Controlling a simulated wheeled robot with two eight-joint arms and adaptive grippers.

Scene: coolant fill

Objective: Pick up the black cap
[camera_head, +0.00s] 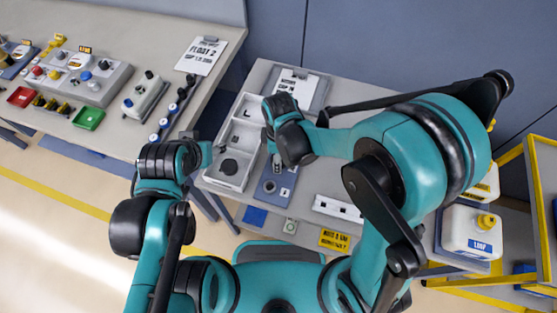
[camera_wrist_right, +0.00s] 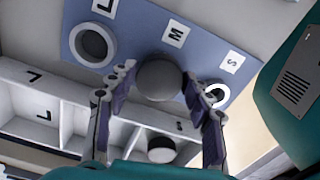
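A round black cap (camera_wrist_right: 160,80), dark grey in this light, is at the middle position of a blue plate (camera_wrist_right: 140,30), beside the M label, in the right wrist view. My right gripper (camera_wrist_right: 160,86) has a fingertip against each side of it and looks shut on it. The cap hides whatever is beneath it, so I cannot tell if it is lifted. In the head view, my right gripper (camera_head: 276,158) is over the blue plate (camera_head: 268,190). My left gripper (camera_head: 206,154) is left of the white tray; its fingers are not clear.
A white compartment tray (camera_head: 222,181) is beside the plate and holds another dark round piece (camera_wrist_right: 162,150). A clipboard (camera_head: 297,88) lies behind. A white jug (camera_head: 470,232) stands at right.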

